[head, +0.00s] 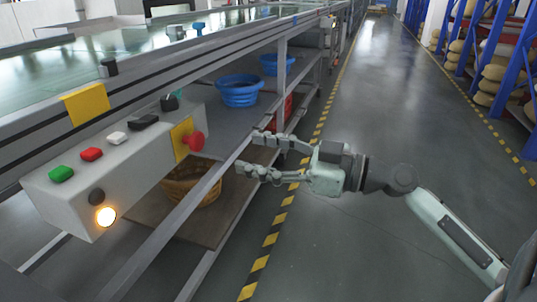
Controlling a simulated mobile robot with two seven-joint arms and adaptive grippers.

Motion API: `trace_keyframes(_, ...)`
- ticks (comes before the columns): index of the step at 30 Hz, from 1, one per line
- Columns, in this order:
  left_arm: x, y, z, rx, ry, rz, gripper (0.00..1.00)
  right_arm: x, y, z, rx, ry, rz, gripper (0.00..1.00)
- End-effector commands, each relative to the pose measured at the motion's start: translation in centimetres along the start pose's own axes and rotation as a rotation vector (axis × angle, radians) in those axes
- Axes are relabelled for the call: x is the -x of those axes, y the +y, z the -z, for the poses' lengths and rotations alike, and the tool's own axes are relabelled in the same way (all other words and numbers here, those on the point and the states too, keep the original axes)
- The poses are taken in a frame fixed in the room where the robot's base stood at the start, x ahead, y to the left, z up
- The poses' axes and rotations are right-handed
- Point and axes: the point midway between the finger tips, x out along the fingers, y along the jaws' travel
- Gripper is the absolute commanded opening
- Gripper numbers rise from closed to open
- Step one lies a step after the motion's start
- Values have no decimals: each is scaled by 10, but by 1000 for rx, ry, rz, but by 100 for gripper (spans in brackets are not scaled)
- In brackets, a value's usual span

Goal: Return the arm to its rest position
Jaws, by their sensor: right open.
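My right gripper (249,154) is open and empty, at the end of my right arm, which comes in from the lower right. Its fingers point left toward the edge of the shelf under the bench. They appear a little to the right of the control box (125,165), apart from its red knob. My left gripper does not show in the head view.
The control box carries green, red, white and black buttons, a red knob (195,141) and a lit lamp (106,216). Blue baskets (238,90) and a brown basket (186,182) sit on the shelves. The grey aisle (400,120) at right is clear.

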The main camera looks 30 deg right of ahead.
Motion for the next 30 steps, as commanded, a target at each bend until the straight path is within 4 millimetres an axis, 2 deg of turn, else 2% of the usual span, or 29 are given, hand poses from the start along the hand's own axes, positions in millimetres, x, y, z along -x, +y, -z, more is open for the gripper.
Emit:
trace_keyframes(3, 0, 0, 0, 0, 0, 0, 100, 14, 1, 0, -3, 0, -3, 56)
trace_keyframes(6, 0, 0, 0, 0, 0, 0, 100, 19, 0, 0, -1, 0, -1, 56)
trace_keyframes(23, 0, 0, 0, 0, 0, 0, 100, 20, 0, -1, -1, -3, -1, 56)
trace_keyframes(26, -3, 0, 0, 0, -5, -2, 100, 19, -2, -16, -20, -43, -2, 56)
trace_keyframes(29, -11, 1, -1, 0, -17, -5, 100, 17, -8, -58, -68, -155, -8, 56)
trace_keyframes(30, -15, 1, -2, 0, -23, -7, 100, 17, -13, -82, -96, -222, -14, 56)
